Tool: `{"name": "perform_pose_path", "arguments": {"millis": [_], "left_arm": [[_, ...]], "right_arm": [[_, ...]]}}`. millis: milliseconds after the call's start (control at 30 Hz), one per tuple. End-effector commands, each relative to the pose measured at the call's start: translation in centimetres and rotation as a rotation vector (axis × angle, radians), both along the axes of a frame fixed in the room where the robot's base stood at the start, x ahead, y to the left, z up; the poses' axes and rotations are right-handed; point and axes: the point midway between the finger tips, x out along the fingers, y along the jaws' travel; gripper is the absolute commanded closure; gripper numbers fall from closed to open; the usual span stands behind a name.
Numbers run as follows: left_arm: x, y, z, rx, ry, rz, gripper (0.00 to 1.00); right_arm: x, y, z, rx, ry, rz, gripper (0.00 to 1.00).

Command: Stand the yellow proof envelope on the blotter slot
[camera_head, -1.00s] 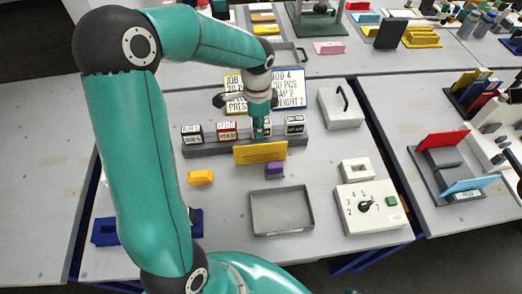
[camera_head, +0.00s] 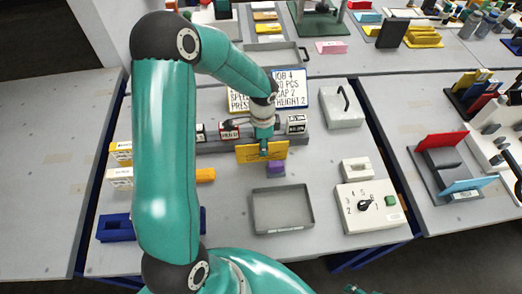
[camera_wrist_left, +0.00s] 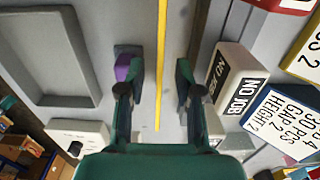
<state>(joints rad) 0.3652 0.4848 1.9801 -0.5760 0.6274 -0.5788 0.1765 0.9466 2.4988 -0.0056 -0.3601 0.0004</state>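The yellow proof envelope (camera_head: 275,151) stands upright in front of the grey rail in the head view. In the left wrist view it shows edge-on as a thin yellow strip (camera_wrist_left: 160,62). My left gripper (camera_head: 264,150) is down at the envelope, overlapping it in the head view. In the left wrist view its two fingers (camera_wrist_left: 157,88) are apart, one on each side of the strip, with gaps between. I cannot tell for sure which part is the blotter slot.
A purple block (camera_head: 276,170) sits just in front of the envelope, and an empty grey tray (camera_head: 282,226) lies nearer. Blocks labelled NO JOB (camera_wrist_left: 229,82) line the rail behind. A control box (camera_head: 369,207) stands right. A grey holder (camera_head: 437,181) with red and blue plates is on the right table.

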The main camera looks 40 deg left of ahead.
Motion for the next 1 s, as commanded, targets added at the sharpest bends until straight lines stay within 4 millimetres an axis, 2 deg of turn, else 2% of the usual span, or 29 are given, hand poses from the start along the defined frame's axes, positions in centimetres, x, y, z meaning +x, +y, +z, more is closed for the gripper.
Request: {"name": "perform_pose_path", "arguments": {"millis": [33, 233, 733, 867, 1000], "left_arm": [[0.0, 0.0, 0.0, 0.000, 0.000, 0.000, 0.66], [0.0, 0.0, 0.0, 0.000, 0.000, 0.000, 0.99], [0.0, 0.1, 0.3, 0.001, 0.000, 0.001, 1.00], [0.0, 0.1, 1.1, 0.002, -0.002, 0.002, 1.00], [0.0, 0.1, 2.9, 0.003, -0.005, 0.002, 1.00]], "right_arm": [[0.0, 0.0, 0.0, 0.000, 0.000, 0.000, 0.38], [0.0, 0.0, 0.0, 0.000, 0.000, 0.000, 0.38], [0.0, 0.0, 0.0, 0.000, 0.000, 0.000, 0.38], [0.0, 0.0, -0.1, 0.000, 0.000, 0.000, 0.38], [0.0, 0.0, -0.3, 0.000, 0.000, 0.000, 0.38]]}}
